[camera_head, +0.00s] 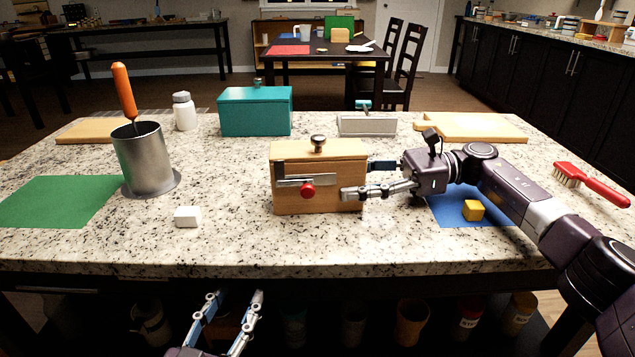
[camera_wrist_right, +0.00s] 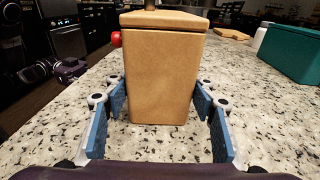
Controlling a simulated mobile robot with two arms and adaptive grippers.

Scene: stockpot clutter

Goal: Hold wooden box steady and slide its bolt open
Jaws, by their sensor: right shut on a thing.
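The wooden box (camera_head: 335,200) stands upright on the speckled counter, its lid down with a dark round knob on top. A silver bolt (camera_head: 290,183) with a red knob (camera_head: 307,191) is on its front face. My right gripper (camera_head: 359,180) is shut on the box's right end, one finger at the front and one behind. In the right wrist view the box (camera_wrist_right: 162,70) stands between the blue finger pads, and the red knob (camera_wrist_right: 116,38) shows at its left edge. My left gripper (camera_head: 239,294) is open and empty, below the counter's front edge.
A white block (camera_head: 187,217) and a metal canister (camera_head: 145,160) with an orange-handled tool stand left of the box. Behind are a teal box (camera_head: 256,112) and a grey box (camera_head: 367,124). A yellow cube (camera_head: 474,210) lies under my right arm. The counter before the box is clear.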

